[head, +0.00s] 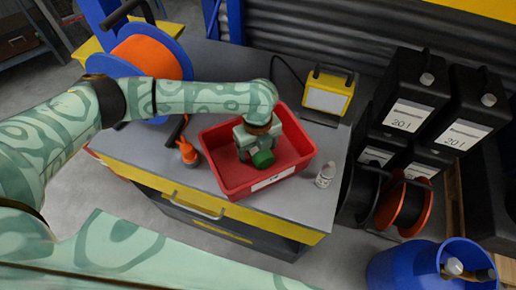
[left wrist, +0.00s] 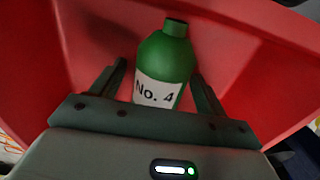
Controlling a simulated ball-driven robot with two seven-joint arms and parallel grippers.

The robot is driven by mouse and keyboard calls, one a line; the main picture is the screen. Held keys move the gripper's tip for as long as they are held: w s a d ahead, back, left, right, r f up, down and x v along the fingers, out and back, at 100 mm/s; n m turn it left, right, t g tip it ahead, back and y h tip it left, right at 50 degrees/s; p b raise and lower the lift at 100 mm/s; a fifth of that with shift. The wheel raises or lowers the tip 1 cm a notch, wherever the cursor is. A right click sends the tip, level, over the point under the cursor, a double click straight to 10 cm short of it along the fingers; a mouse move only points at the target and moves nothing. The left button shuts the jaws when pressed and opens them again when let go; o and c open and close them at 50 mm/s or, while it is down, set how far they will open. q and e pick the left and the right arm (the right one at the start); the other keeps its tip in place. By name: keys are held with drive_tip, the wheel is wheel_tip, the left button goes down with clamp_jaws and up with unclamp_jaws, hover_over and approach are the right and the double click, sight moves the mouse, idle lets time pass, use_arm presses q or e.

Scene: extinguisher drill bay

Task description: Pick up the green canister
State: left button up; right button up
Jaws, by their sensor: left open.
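The green canister (left wrist: 168,58) is in the red bin (left wrist: 240,45), with a white label reading "No. 4" and a short cap. In the left wrist view it lies between the two open fingers of my left gripper (left wrist: 160,80), with a finger on each side. I cannot tell whether the fingers touch it. In the head view my left gripper (head: 258,150) is inside the bin, and the green canister (head: 263,158) shows just below it, partly hidden by the gripper. My right gripper is not in view.
The bin stands on a grey-topped workbench (head: 330,200). A yellow lamp (head: 328,95) stands behind. Black canisters (head: 410,90) and a blue bucket (head: 400,268) are at the right.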

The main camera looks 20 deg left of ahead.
use_arm(q)
drive_tip(key=shift+r, duration=0.1)
drive_tip(key=c, duration=1.4)
